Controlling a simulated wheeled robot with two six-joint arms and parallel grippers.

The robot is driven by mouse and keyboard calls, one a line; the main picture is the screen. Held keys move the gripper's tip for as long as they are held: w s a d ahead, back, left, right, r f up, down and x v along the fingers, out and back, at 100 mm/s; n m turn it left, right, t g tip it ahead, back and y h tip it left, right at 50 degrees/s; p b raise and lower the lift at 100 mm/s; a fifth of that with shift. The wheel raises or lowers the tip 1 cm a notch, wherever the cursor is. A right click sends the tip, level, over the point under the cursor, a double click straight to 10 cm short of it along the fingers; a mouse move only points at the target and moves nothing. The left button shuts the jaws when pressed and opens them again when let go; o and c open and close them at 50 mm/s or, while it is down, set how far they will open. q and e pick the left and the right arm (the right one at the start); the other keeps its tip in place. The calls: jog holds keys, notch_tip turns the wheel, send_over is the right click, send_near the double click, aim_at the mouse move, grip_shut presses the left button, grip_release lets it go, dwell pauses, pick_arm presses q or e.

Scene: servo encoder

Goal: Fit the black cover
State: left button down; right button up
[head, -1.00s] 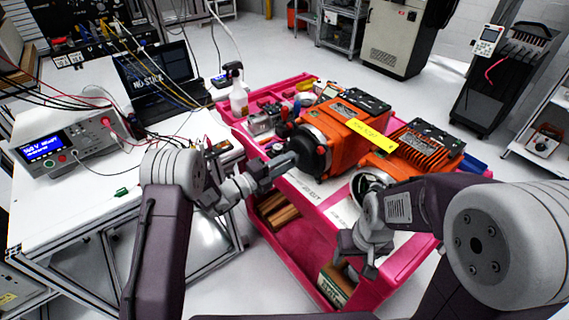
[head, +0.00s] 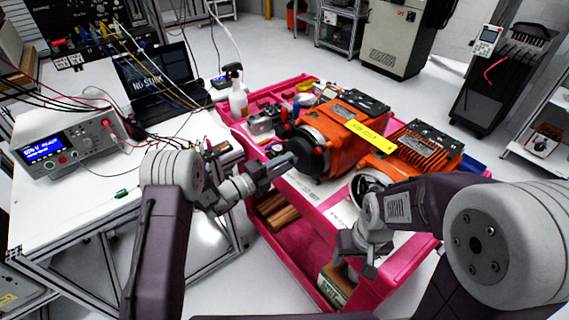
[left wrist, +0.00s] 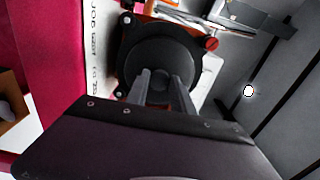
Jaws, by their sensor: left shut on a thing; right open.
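The black cover (head: 304,155), a round cap with a lugged flange, is at the near left end of the rear orange servo motor (head: 345,122). My left gripper (head: 281,166) is shut on it. In the left wrist view the fingers (left wrist: 163,88) close on the cover's central knob, and its dark flange (left wrist: 130,38) shows screw-like spots. A pale rim of the motor end shows beside the cover in the head view; I cannot tell whether they touch. My right gripper (head: 358,258) is open and empty near the cart's front edge.
The pink cart (head: 310,276) carries a second orange motor (head: 418,143) with a ring-like open end (head: 368,186) near my right wrist. A yellow tag (head: 370,135) lies across the motors. A white bench (head: 60,200) with a power supply (head: 68,145) stands left.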

pick_arm(q)
jog(key=shift+w+d, duration=0.25)
jog(key=shift+d, duration=0.1)
jog(key=shift+r, duration=0.1)
dwell(0.4)
jog(key=c, duration=1)
grip_release()
jog(key=shift+c, duration=0.6)
jog(key=shift+s+a, duration=0.1)
jog(key=shift+a, duration=0.05)
